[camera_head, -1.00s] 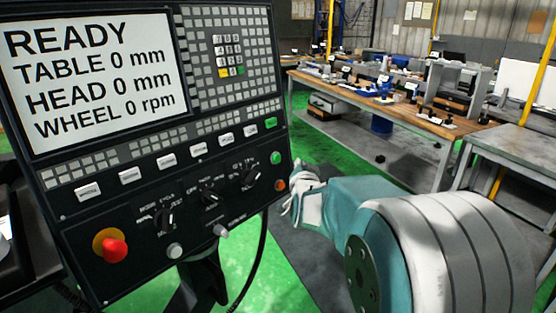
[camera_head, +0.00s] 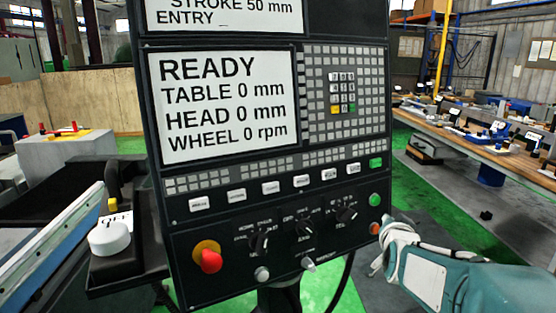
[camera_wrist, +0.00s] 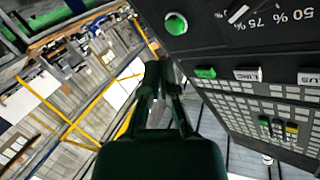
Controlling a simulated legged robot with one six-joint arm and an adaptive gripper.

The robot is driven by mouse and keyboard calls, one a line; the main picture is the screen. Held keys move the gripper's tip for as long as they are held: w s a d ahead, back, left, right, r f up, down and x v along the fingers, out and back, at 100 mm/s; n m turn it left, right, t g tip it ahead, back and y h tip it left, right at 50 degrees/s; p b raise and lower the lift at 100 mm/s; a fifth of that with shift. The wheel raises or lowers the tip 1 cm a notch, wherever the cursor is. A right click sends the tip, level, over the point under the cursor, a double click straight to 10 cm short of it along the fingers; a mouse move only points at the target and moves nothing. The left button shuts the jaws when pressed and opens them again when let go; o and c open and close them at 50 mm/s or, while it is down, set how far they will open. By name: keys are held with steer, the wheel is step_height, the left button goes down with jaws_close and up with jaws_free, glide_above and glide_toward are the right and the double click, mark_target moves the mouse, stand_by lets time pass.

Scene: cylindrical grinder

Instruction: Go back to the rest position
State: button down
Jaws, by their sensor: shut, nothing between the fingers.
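My gripper (camera_wrist: 165,95) is shut and empty in the wrist view, close in front of the control panel's edge. In the head view my gripper (camera_head: 388,228) is partly hidden by my own arm and sits just right of the panel's lower right corner. I cannot tell whether it touches the panel. The control panel (camera_head: 225,217) is black and upright, with a screen (camera_head: 225,104) reading READY, TABLE 0 mm, HEAD 0 mm, WHEEL 0 rpm. Green button (camera_head: 375,200) and orange button (camera_head: 375,228) are at its right edge.
A red emergency stop (camera_head: 210,261) and three knobs are on the panel's lower part. A side box with a white knob (camera_head: 109,238) is at left. A wooden workbench (camera_head: 490,145) with several items stands back right. Green floor (camera_head: 405,190) is clear between.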

steer(key=s+a+f+n+g+y, duration=0.1)
steer(key=s+a+f+n+g, duration=0.1)
steer(key=s, duration=0.7)
steer(key=s+a+f+n+g+y, duration=0.1)
steer(key=s+a+f+n+g, duration=0.1)
steer(key=s+a, duration=0.4)
steer(key=s+a+f+n+g+y, duration=0.2)
steer(key=s+a+n+g, duration=0.2)
steer(key=s, duration=0.9)
steer(key=shift+s+a+f+n+g, duration=0.2)
steer(key=shift+s+a+n+g, duration=0.15)
steer(key=shift+g, duration=0.25)
steer(key=shift+w, duration=0.1)
